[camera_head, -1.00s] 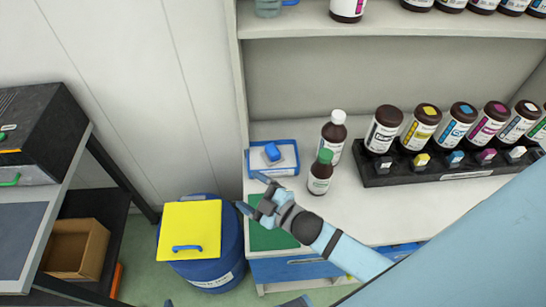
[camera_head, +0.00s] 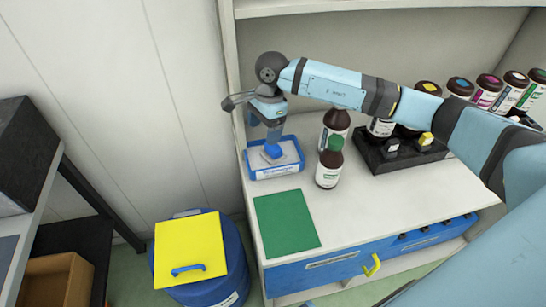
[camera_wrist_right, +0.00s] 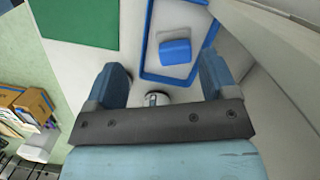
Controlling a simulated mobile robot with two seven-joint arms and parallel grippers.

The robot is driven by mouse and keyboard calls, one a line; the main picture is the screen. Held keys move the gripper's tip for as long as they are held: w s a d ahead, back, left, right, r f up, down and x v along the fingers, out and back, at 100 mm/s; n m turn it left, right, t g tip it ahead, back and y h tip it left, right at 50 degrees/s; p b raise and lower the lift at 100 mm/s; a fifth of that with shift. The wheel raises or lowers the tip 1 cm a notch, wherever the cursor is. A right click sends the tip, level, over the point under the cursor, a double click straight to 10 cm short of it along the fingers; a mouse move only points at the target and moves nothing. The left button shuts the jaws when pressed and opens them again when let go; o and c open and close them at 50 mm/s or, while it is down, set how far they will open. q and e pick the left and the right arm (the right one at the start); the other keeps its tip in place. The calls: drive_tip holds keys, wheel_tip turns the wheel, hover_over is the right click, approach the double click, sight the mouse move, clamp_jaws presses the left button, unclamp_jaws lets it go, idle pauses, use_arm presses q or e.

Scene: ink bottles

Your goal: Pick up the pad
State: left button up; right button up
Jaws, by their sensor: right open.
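The pad (camera_head: 272,151) shows as a small blue block in a blue-rimmed tray (camera_head: 288,169) with a pale inside, at the left end of the counter. The pad also shows in the right wrist view (camera_wrist_right: 175,52), just beyond the fingertips and nearer the right-hand finger. My right gripper (camera_head: 268,128) points down over the tray and hides part of its back. In the right wrist view the gripper (camera_wrist_right: 162,78) has its fingers wide apart with nothing between them. The exact gap between the fingertips and the pad is hard to tell. My left gripper does not show.
Two brown bottles (camera_head: 329,168) stand close to the right of the tray. A black rack (camera_head: 400,155) with bottles is farther right, partly behind my right arm. A green mat (camera_head: 286,220) lies bare in front. A yellow-lidded blue drum (camera_head: 190,250) stands on the floor at left.

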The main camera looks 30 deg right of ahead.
sight(274, 149)
drive_tip(key=w+d+r+h, duration=0.1)
drive_tip(key=d+h, duration=0.1)
drive_tip(key=d, duration=0.2)
drive_tip(key=f, duration=0.7)
drive_tip(key=shift+w+f, duration=0.25)
drive_tip(key=shift+f, duration=0.05)
drive_tip(key=shift+w+f+p, duration=0.2)
drive_tip(key=shift+f+p, duration=0.35)
drive_tip(key=shift+f, duration=2.35)
drive_tip(key=c, duration=0.8)
drive_tip(key=shift+o, duration=0.2)
wheel_tip(274, 149, up, 10)
drive_tip(key=shift+r+b, duration=0.1)
drive_tip(key=shift+b, duration=0.3)
